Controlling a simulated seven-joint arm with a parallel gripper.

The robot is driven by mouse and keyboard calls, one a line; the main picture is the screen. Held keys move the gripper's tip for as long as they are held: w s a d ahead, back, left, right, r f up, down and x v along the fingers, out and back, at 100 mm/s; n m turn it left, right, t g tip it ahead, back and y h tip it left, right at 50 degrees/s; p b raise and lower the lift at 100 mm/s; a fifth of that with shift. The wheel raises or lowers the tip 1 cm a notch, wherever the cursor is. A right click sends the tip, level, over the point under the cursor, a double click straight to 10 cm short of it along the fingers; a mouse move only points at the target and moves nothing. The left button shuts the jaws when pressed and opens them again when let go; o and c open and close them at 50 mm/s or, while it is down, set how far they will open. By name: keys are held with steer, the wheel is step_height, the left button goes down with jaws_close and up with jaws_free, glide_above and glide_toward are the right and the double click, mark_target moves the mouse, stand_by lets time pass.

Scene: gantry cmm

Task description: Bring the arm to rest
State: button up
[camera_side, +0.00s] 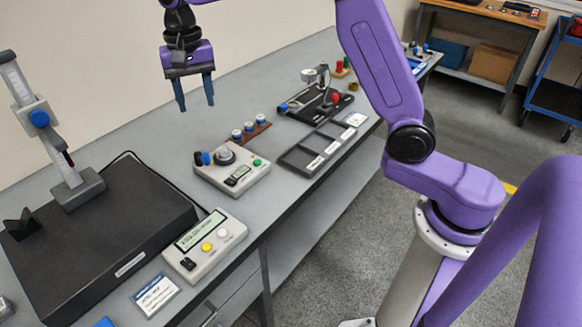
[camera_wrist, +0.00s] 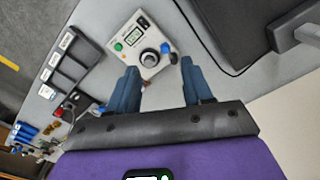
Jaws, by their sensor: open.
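My gripper (camera_side: 195,95) hangs from the purple arm, high above the grey bench (camera_side: 130,135), with its two blue fingers pointing down. The fingers are apart and nothing is between them. In the wrist view my gripper (camera_wrist: 163,88) shows the same two blue fingers spread, with bare bench top below. A beige control box with a round knob (camera_side: 232,168) stands on the bench, below and to the right of my gripper. In the wrist view the knob box (camera_wrist: 140,45) lies just beyond the fingertips and is not touched.
A black slab with an upright column gauge (camera_side: 60,160) stands at the left. A display box with buttons (camera_side: 207,245) is near the front edge. A black sectioned tray (camera_side: 318,148) and a dark fixture (camera_side: 315,103) lie farther right. The air around my gripper is clear.

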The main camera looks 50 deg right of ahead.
steer(key=s+n, duration=0.9)
steer(key=s, duration=0.8)
steer(key=s+d+f+n, duration=0.3)
steer(key=s+d+n, duration=0.1)
steer(key=s, duration=0.5)
steer(key=s+d+f+n, duration=0.2)
steer(key=s+d+n, duration=0.3)
steer(key=s, duration=0.5)
steer(key=shift+s+d+f+n, duration=0.3)
steer(key=shift+d+f, duration=0.1)
steer(key=shift+d, duration=0.35)
